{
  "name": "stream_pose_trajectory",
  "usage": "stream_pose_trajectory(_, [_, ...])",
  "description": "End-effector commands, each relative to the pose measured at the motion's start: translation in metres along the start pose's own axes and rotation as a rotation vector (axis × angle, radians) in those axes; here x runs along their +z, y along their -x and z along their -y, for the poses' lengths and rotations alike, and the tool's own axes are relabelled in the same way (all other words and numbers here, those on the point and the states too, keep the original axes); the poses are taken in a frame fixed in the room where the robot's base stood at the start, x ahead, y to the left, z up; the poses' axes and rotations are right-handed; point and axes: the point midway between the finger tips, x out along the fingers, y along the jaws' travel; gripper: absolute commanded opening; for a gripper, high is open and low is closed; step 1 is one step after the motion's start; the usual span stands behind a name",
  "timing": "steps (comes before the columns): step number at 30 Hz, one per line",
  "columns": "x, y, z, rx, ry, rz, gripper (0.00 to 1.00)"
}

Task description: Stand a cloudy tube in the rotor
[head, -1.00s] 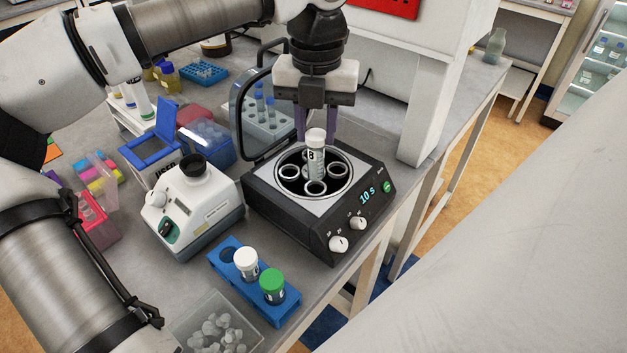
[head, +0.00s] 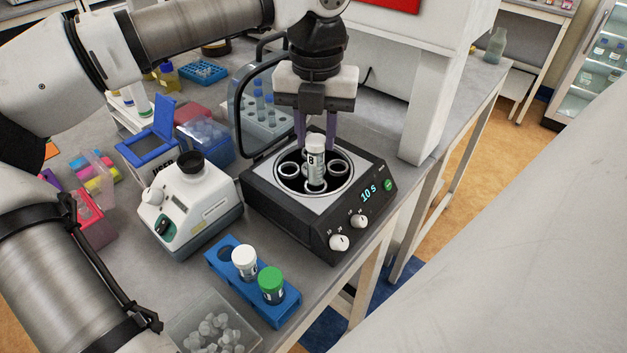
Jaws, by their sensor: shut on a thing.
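My gripper (head: 315,140) is shut on a clear tube (head: 316,163) with a white cap and a dark mark on its label. The tube is upright over the open rotor (head: 315,176) of the black and grey centrifuge (head: 285,213). Its lower end overlaps the front ring-shaped seat of the rotor; I cannot tell whether it has entered it. Other ring seats show to its left and right. In the blue rack (head: 238,284) in front stand a white-capped tube (head: 245,262) and a green-capped tube (head: 271,285). Whether their contents are cloudy is not clear.
The centrifuge's raised clear lid (head: 247,105) stands behind the rotor, close to my gripper. A white vortex mixer (head: 188,215) is at its left. A clear bin of caps (head: 215,329) lies at the front. A white post (head: 425,100) rises at the right.

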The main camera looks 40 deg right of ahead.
Motion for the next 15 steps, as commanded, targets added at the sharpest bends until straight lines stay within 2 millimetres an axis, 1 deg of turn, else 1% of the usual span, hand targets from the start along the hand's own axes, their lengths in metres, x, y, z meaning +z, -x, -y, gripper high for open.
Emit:
stream_pose_trajectory(8, [-0.0001, 0.0, 0.0, 0.0, 0.0, 0.0, 0.16])
stream_pose_trajectory(15, [-0.0001, -0.006, 0.0, 0.0, 0.0, 0.0, 0.16])
